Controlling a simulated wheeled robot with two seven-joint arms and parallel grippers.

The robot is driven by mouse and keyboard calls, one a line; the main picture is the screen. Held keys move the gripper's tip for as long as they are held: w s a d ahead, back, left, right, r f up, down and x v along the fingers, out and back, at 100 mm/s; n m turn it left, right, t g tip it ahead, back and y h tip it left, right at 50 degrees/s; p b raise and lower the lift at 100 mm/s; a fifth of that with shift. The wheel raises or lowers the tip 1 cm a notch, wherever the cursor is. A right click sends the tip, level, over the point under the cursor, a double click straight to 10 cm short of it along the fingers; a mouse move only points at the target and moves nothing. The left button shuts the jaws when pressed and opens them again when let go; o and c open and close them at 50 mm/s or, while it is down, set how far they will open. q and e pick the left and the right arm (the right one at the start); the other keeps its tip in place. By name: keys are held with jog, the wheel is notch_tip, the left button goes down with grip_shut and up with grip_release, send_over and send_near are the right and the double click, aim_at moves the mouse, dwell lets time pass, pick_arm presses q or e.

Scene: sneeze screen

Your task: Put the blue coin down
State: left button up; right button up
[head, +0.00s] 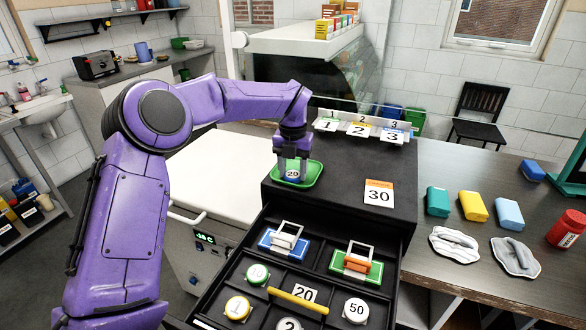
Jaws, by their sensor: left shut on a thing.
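The blue coin (292,175), with a white face marked 20, is between the fingers of my left gripper (293,158). The gripper points down and is shut on it. The coin is inside the outline of a small green tray (315,177) on the black cabinet top; whether it touches the tray's floor I cannot tell. The fingers hide part of the coin and the tray's back. My right gripper is not in view.
A card marked 30 (378,193) is right of the tray. Below, an open black drawer (400,262) holds a green coin (257,274), a yellow coin (237,308), a white 50 coin (356,310) and clips. Numbered cards (361,129) stand behind. Coloured blocks (473,206) lie on the right table.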

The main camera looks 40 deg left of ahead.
aim_at(293, 174)
pick_arm(q)
jog(key=o, duration=1.1)
notch_tip(293, 174, up, 12)
jog(key=shift+r, duration=0.15)
